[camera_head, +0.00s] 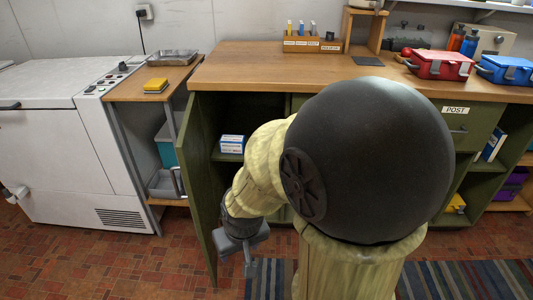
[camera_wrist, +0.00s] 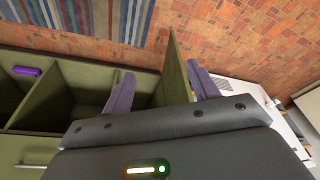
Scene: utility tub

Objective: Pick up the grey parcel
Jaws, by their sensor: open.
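I cannot make out a grey parcel in either view; my arm's big dark joint hides much of the cabinet front in the head view. My gripper (camera_head: 249,266) hangs low in front of the green cabinet (camera_head: 471,124), beside its open door (camera_head: 203,190). In the wrist view my gripper (camera_wrist: 161,86) has its two purple-grey fingers spread apart with nothing between them. The open door's edge (camera_wrist: 177,70) shows between and beyond the fingers there.
A blue-and-white box (camera_head: 232,144) stands on a shelf inside the open cabinet. The wooden worktop (camera_head: 270,72) carries a red case (camera_head: 439,65) and a blue case (camera_head: 505,70). A white chest appliance (camera_head: 60,140) stands left. A striped rug (camera_head: 470,280) lies on the tiled floor.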

